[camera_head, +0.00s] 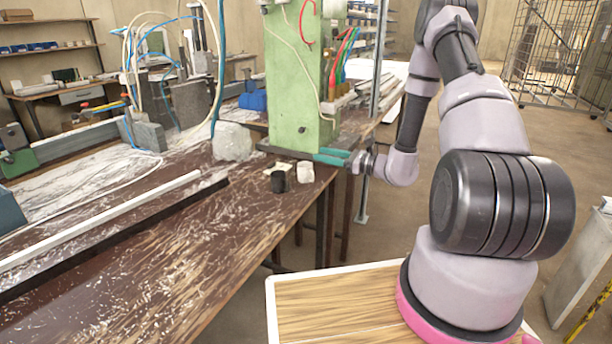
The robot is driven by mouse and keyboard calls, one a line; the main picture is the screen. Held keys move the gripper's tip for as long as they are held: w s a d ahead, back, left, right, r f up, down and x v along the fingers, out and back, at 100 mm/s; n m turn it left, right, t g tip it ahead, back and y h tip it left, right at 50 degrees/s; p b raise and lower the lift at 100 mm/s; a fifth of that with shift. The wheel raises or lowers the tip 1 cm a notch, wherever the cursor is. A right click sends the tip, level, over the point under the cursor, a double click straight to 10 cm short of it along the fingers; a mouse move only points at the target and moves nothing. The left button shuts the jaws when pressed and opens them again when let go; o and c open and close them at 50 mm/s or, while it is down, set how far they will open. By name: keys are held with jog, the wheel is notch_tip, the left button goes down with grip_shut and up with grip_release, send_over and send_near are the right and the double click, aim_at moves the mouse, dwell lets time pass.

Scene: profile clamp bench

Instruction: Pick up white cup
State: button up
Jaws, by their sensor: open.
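A small white cup (305,173) stands on the brown worktable near its right edge, close to the foot of the green machine column. A black cup (278,182) stands just to its left and slightly nearer. My gripper (322,157), with teal fingers, reaches in from the right and is open. In the picture its fingertips are just above and to the right of the white cup, with nothing seen between them. I cannot tell how far the fingers are from the cup in depth.
The green column (298,85) rises right behind the cups. A whitish translucent lump (232,142) sits left of it. A long white profile (110,217) and a dark bar (125,235) lie across the worktable (200,262). The table's front right part is clear.

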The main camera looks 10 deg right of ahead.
jog(key=w+d+f+m+t+h, duration=0.1)
jog(key=d+f+m+t+h, duration=0.4)
jog(key=f, duration=0.6)
jog(key=m, duration=0.1)
send_near(307, 174)
notch_tip(307, 174, up, 2)
jog(key=shift+g, duration=0.3)
jog(key=x, duration=0.5)
jog(key=shift+w+f, duration=0.2)
jog(key=shift+w, duration=0.25)
jog(key=shift+c, duration=0.3)
grip_shut()
